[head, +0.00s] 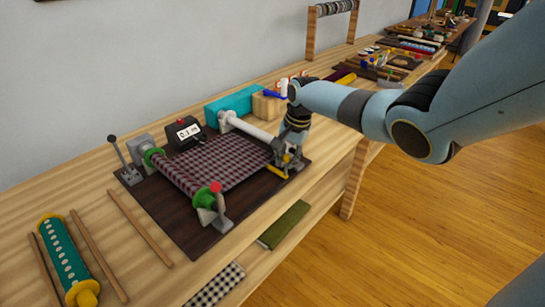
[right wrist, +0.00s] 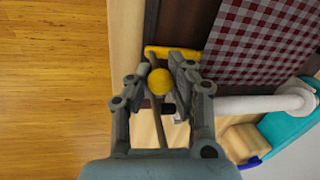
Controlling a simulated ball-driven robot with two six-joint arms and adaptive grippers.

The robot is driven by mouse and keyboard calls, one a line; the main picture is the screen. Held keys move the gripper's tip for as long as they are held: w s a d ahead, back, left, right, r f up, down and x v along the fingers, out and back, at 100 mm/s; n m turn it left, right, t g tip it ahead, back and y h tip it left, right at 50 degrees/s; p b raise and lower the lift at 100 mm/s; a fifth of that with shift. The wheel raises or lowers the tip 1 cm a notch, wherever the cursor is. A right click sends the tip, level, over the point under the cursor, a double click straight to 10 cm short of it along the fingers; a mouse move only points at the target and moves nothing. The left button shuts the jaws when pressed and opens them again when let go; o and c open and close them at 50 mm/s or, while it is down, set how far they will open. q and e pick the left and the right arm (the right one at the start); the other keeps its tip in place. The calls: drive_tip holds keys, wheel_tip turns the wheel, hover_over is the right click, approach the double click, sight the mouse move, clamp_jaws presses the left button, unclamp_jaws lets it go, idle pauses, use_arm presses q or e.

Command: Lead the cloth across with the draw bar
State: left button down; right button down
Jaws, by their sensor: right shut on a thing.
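The red-and-white checked cloth (head: 235,158) runs flat from a wound roll (head: 175,173) at the left towards the white roller (head: 252,130). It also shows in the right wrist view (right wrist: 265,40). My right gripper (head: 287,157) is at the cloth's right end, by the dark base board (head: 168,212). In the right wrist view my right gripper (right wrist: 165,68) has its fingers closed around a yellow ball knob (right wrist: 160,83). A yellow bar (right wrist: 158,51) lies just beyond it at the board's edge. Whether knob and bar are joined is hidden. My left gripper is not in view.
A black display box (head: 186,134) and a teal box (head: 236,105) stand behind the cloth. A lever (head: 118,153) rises at the left. Thin sticks (head: 140,228) and a green spool (head: 66,255) lie at the front left. Folded cloths (head: 285,224) lie on the lower shelf.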

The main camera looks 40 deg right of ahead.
drive_tip(key=shift+w+d+r, duration=0.1)
drive_tip(key=shift+w+d, duration=0.05)
drive_tip(key=shift+d, duration=0.55)
drive_tip(key=c, duration=1.6)
unclamp_jaws()
drive_tip(key=o, duration=0.5)
drive_tip(key=shift+d, duration=0.15)
